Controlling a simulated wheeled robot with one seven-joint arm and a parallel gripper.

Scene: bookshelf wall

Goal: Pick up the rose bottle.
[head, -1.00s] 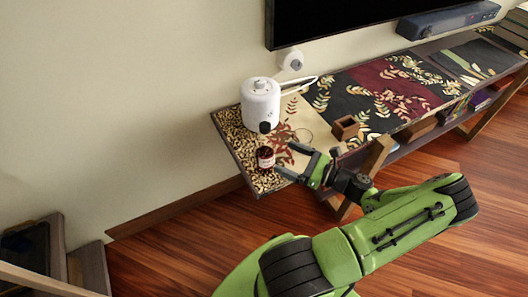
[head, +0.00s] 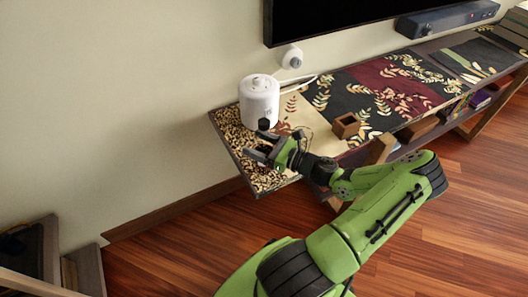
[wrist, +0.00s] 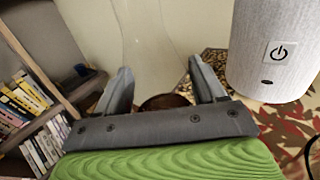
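The likeliest rose bottle is a small dark red jar with a white label, which stood near the board's front left edge in the earlier head view. In the head view now, my gripper (head: 257,146) is over that spot and mostly hides it. In the wrist view, my gripper's two grey fingers (wrist: 160,72) are spread apart. A dark brown round top (wrist: 165,101) shows between them, partly hidden by the gripper body, with gaps beside it. I cannot tell whether either finger touches it. A clear, see-through shape (wrist: 142,35) rises beyond the fingers.
A white cylindrical appliance (head: 259,98) with a power symbol stands close behind my gripper, on the right in the wrist view (wrist: 285,45). A small open wooden box (head: 346,126) is to the right. A wall and TV are behind. Bookshelves (wrist: 35,110) show at left in the wrist view.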

